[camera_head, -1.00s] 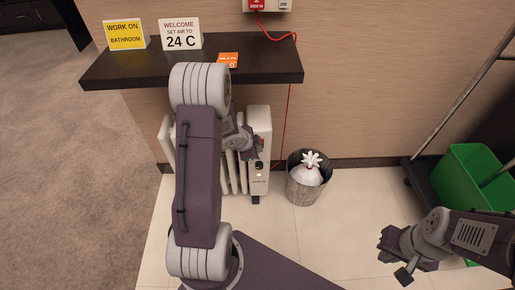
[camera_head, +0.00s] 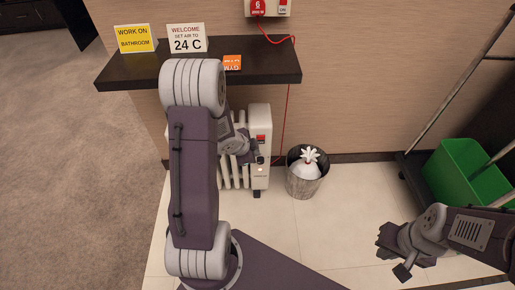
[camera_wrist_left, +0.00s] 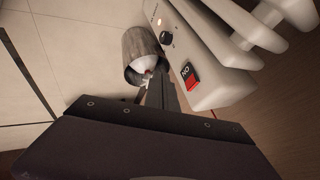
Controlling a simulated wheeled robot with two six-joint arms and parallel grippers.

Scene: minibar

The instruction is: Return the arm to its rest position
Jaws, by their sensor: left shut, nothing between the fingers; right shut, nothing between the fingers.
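My left arm (camera_head: 193,165) reaches up from the bottom of the head view, in front of the white radiator heater (camera_head: 261,182). Its gripper (camera_head: 257,158) is shut and empty, in front of the heater's control end and just below the red switch (camera_head: 261,138). In the left wrist view the shut fingers (camera_wrist_left: 160,92) lie beside the heater, apart from the red switch (camera_wrist_left: 190,82) marked ON. A small light (camera_wrist_left: 158,21) and a dark knob (camera_wrist_left: 166,38) show on the heater. My right gripper (camera_head: 391,261) is shut and empty over the floor at lower right.
A dark shelf (camera_head: 270,68) with signs overhangs the heater. A bin (camera_head: 305,183) with a white bag stands right of the heater; a green bucket (camera_head: 470,178) is farther right. A red cord (camera_head: 285,110) hangs from a wall box. Tiled floor between is clear.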

